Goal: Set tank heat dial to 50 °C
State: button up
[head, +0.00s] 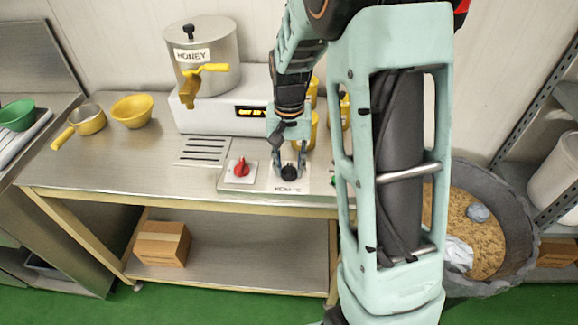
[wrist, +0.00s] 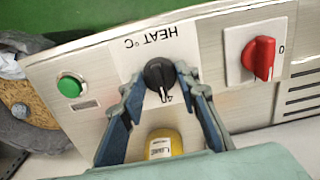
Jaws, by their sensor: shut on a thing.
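In the head view, my gripper (head: 289,168) reaches down to the dial (head: 289,173) at the front of the bench. The honey tank (head: 205,55), a steel pot with a yellow tap, stands behind to the left.
A red rotary switch (wrist: 262,57) is beside the dial, and a green button (wrist: 70,86) is on its other side. A grey bin (head: 505,220) stands at right.

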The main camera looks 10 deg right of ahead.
aim_at(289, 167)
jog(key=m, duration=0.6)
jog(key=m+p, duration=0.2)
jog(key=m, duration=0.4)
dwell(0.6)
jog(key=o, duration=1.2)
jog(key=shift+c, duration=0.2)
notch_tip(289, 167, up, 12)
